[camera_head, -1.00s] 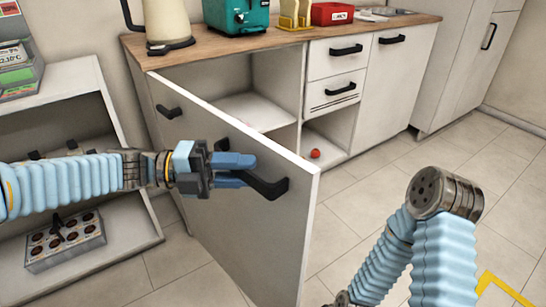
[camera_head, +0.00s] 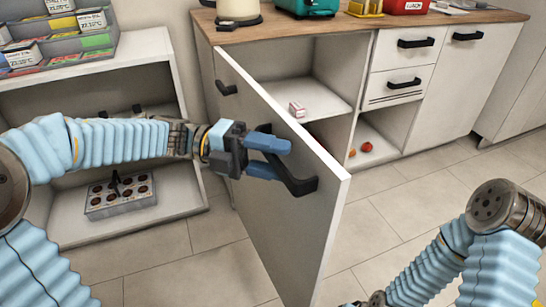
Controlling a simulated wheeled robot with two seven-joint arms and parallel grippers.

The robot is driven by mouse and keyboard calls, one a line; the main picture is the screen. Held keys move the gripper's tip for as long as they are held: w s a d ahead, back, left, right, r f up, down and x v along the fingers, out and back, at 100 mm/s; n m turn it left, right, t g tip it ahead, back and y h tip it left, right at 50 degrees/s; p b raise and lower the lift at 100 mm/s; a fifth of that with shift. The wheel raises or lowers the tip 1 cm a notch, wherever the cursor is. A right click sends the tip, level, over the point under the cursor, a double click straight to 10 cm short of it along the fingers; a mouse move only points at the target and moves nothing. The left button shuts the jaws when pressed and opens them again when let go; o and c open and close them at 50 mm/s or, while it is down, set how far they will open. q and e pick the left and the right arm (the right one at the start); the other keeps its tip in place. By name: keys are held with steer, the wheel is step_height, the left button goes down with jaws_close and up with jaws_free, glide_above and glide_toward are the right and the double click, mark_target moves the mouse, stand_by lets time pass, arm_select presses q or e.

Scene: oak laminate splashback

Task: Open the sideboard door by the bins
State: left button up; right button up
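The sideboard door (camera_head: 285,215) is a white panel that stands swung wide open, out from the sideboard (camera_head: 405,118) toward me. Its black bar handle (camera_head: 298,185) is near the free edge. My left gripper (camera_head: 277,160) is at the handle's left end, its blue fingers on either side of the bar and seemingly closed on it; the fingers partly hide the bar. The open compartment (camera_head: 300,88) shows a shelf with a small white and red box (camera_head: 297,109). My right arm shows at lower right; its gripper is out of view.
A low white shelf unit (camera_head: 150,50) at left carries a grey bin rack (camera_head: 70,55) and holds a tray of dark round items (camera_head: 120,195). Red (camera_head: 367,147) and orange round items lie in the open lower cubby. The tiled floor right of the door is clear.

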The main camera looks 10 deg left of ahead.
arm_select(q)
steer(key=w+a, duration=0.2)
steer(key=a, duration=1.1)
steer(key=shift+a, duration=0.35)
steer(key=shift+s, duration=0.1)
